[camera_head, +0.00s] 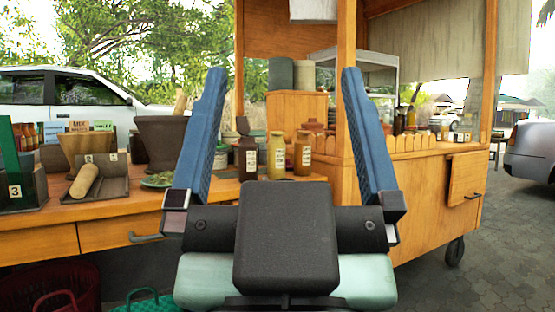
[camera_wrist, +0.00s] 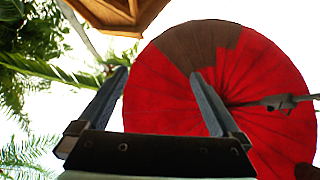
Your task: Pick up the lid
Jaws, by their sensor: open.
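My gripper (camera_head: 283,72) is raised in front of the head camera, its two blue fingers wide apart with nothing between them. It also shows open and empty in the wrist view (camera_wrist: 160,74), pointing up. No lid stands out clearly. Small brown clay pots (camera_head: 314,126) with what look like lids stand on the cart behind the bottles, partly hidden. A dark clay mortar (camera_head: 160,140) stands on the counter left of my gripper. A lighter brown mortar (camera_head: 86,147) stands farther left. The gripper is apart from all of these.
A dark bottle (camera_head: 247,158) and yellowish bottles (camera_head: 276,155) stand on the wooden counter between my fingers. A plate of greens (camera_head: 158,180) and a tray with a rolling-pin-like piece (camera_head: 84,181) are at left. A wooden post (camera_head: 346,80) rises near the right finger. A red umbrella (camera_wrist: 170,105) is overhead.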

